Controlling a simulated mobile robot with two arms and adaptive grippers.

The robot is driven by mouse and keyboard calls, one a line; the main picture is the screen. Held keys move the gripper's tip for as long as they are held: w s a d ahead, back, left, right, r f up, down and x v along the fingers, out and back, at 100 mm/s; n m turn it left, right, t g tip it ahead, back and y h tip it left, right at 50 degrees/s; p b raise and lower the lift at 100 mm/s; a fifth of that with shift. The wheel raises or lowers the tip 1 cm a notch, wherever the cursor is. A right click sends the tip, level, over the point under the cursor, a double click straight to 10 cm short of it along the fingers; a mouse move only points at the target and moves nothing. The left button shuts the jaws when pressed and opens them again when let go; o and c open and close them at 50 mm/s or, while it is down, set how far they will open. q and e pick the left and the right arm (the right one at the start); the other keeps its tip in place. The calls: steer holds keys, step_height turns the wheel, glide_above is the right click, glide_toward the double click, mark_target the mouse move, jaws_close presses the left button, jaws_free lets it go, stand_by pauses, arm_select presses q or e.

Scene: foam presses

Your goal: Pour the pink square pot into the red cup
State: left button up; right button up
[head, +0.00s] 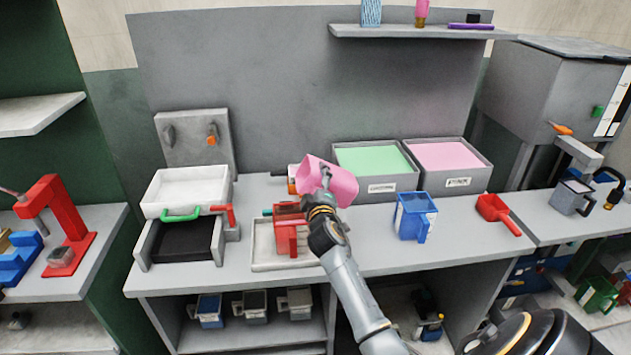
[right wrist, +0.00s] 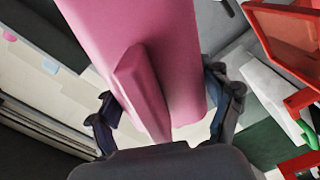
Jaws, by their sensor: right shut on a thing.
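The pink square pot (head: 343,184) is in the air above the bench, tipped well over on its side. My right gripper (head: 322,208) is shut on its handle; the handle also shows between the fingers in the right wrist view (right wrist: 142,92). The red cup (head: 291,238) stands upright on a pale tray (head: 262,266), below and left of the pot, partly behind my right gripper. A red square-rimmed thing (right wrist: 290,38), which looks like the cup, shows at the right of the wrist view. The pot's contents cannot be seen. My left gripper is not in view.
A press with a white tray (head: 187,187) and green handle stands left. Bins of green foam (head: 375,160) and pink foam (head: 447,156) stand behind. A blue cup (head: 414,217) and a red scoop (head: 497,213) are to the right. The bench between the tray and blue cup is clear.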

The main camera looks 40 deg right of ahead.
steer(key=shift+w+a+f+n+b, duration=0.1)
steer(key=shift+f+n+b, duration=0.2)
steer(key=shift+f+n, duration=0.3)
steer(key=shift+w+a+f+n+b, duration=0.1)
steer(key=shift+f+n+b, duration=0.25)
steer(key=shift+n, duration=0.45)
steer(key=shift+a+f+n+b, duration=0.2)
steer(key=shift+f+n+b, duration=0.3)
steer(key=shift+f+n, duration=0.5)
steer(key=shift+w, duration=0.1)
steer(key=shift+w+a+f+n, duration=0.2)
steer(key=shift+a+n, duration=0.1)
steer(key=shift+n, duration=0.7)
steer(key=shift+w+a+r+n+p, duration=0.15)
steer(key=shift+a+r+n+p, duration=0.15)
steer(key=shift+n+p, duration=0.55)
steer(key=shift+f+b, duration=0.1)
steer(key=shift+b, duration=0.2)
